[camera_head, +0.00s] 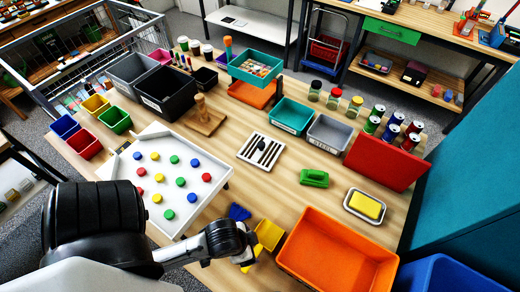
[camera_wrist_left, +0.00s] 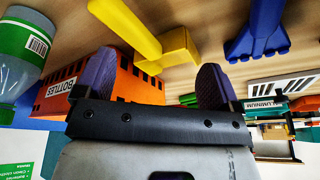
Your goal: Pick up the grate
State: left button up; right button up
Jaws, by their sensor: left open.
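The grate (camera_head: 261,151) is a flat white rectangle with dark slots, lying on the wooden table near its middle. In the left wrist view a white striped piece that looks like the grate (camera_wrist_left: 284,83) shows at the right edge. My left gripper (camera_head: 245,244) is low at the table's near side, well short of the grate. In the left wrist view its jaws (camera_wrist_left: 158,82) are apart with nothing between the fingers. My right gripper is in neither view.
Beside my left gripper are a yellow tool (camera_head: 269,234) and a blue tool (camera_head: 239,212). An orange bin (camera_head: 340,250) stands to the right, a white tray (camera_head: 210,205) with colored discs to the left. A green block (camera_head: 314,178) lies right of the grate. Bare table surrounds the grate.

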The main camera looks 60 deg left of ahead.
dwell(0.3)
pick_arm(q)
jog(key=c, duration=0.5)
jog(key=shift+o, duration=0.2)
